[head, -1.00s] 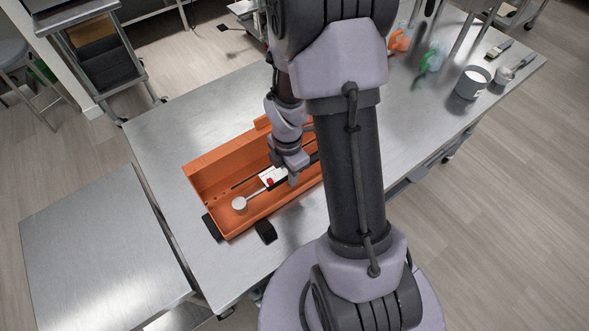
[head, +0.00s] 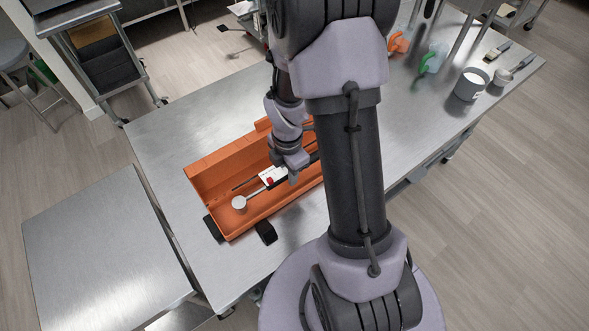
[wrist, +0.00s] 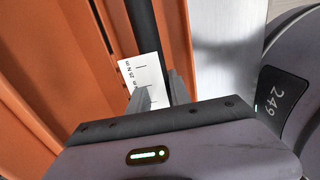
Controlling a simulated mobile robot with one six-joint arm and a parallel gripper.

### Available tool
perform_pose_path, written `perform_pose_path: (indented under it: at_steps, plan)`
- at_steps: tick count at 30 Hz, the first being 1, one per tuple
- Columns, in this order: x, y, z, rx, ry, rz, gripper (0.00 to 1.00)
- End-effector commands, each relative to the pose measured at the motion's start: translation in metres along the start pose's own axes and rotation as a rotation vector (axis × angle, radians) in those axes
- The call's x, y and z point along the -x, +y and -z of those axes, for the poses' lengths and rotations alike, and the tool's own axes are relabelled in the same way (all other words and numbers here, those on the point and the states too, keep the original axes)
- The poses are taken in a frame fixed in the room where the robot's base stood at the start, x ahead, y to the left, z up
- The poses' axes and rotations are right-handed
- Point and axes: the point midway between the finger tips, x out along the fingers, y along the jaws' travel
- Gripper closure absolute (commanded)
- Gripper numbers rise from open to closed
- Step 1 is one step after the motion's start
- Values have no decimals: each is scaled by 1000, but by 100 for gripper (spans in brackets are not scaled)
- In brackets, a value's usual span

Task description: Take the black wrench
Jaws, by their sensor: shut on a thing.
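The black wrench (head: 256,191) lies lengthwise within the orange tray. It has a round silver head (head: 239,203) at the left, a red spot and a white label along its body. Its black shaft (wrist: 147,35) runs up the wrist view, beside a white label with printed marks (wrist: 148,82). My gripper (head: 290,175) reaches down into the tray and is shut on the wrench. In the wrist view my gripper's fingers (wrist: 161,94) stand either side of the shaft. The right end of the wrench is hidden behind my arm.
The orange tray (head: 213,167) has raised walls close around the wrench and sits on a steel table (head: 168,128). A grey pot (head: 472,84) and green-handled (head: 432,62) and orange-handled (head: 398,43) items stand far right.

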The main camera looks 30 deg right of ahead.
Motion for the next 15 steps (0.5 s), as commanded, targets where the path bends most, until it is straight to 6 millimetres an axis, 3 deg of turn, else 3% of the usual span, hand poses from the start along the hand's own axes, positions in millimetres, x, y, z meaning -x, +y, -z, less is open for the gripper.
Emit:
perform_pose_path:
  at_steps: [11, 15]
  plan:
    - [13, 0, 0, 0, 0, -1, 100]
    - [29, 0, 0, 0, 0, -1, 100]
